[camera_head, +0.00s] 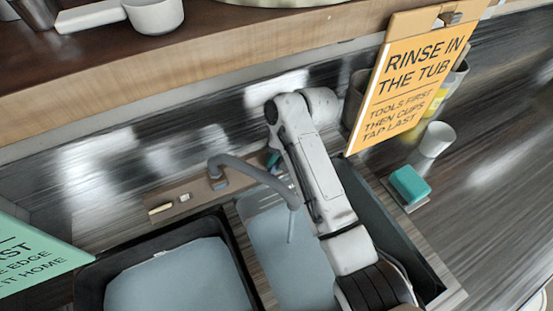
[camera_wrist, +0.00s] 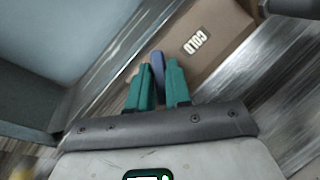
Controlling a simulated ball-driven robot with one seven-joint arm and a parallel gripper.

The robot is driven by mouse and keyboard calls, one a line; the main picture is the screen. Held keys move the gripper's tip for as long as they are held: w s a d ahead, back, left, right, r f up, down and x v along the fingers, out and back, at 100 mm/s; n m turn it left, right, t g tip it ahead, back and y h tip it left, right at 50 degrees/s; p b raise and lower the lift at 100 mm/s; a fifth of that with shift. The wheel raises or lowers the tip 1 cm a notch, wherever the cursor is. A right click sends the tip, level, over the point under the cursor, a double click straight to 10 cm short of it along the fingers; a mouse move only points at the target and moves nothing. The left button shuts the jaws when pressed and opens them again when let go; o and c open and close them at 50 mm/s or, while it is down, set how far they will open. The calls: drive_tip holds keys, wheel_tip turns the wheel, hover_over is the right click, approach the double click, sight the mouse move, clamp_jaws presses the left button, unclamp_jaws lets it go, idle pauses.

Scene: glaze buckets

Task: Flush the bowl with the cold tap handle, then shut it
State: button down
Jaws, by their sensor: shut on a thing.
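The cold tap handle (camera_wrist: 157,66) is a blue-grey lever between the teal fingers of my gripper (camera_wrist: 160,82) in the wrist view. My gripper is shut on it. A white COLD label (camera_wrist: 196,43) lies on the tan strip beside it. In the head view my arm hides the handle; a bit of teal finger shows behind the arm. The grey tap spout (camera_head: 255,174) arches over the sink bowl (camera_head: 268,250). A thin pale strip (camera_head: 291,226) hangs from its end; I cannot tell whether it is water.
A black-rimmed basin (camera_head: 92,280) is at left. An orange sign (camera_head: 405,80) stands behind my arm, and a green sign (camera_head: 35,255) is at far left. A teal sponge (camera_head: 409,184) and a white cup (camera_head: 437,139) sit on the right counter. A wooden shelf (camera_head: 200,60) runs along the back.

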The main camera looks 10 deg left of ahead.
drive_tip(key=shift+r, duration=0.1)
idle(0.3)
drive_tip(key=n+h+p, duration=0.1)
drive_tip(key=n, duration=0.1)
drive_tip(key=shift+a+n+h, duration=0.1)
drive_tip(key=shift+n+h, duration=0.2)
drive_tip(key=shift+n+t+h+p, duration=0.55)
drive_tip(key=shift+n+h, duration=0.45)
drive_tip(key=shift+n, duration=0.8)
drive_tip(key=c, duration=1.1)
unclamp_jaws()
drive_tip(key=shift+c, duration=0.2)
wheel_tip(320, 180, up, 11)
drive_tip(key=s+b, duration=0.1)
drive_tip(key=shift+d+f, duration=0.2)
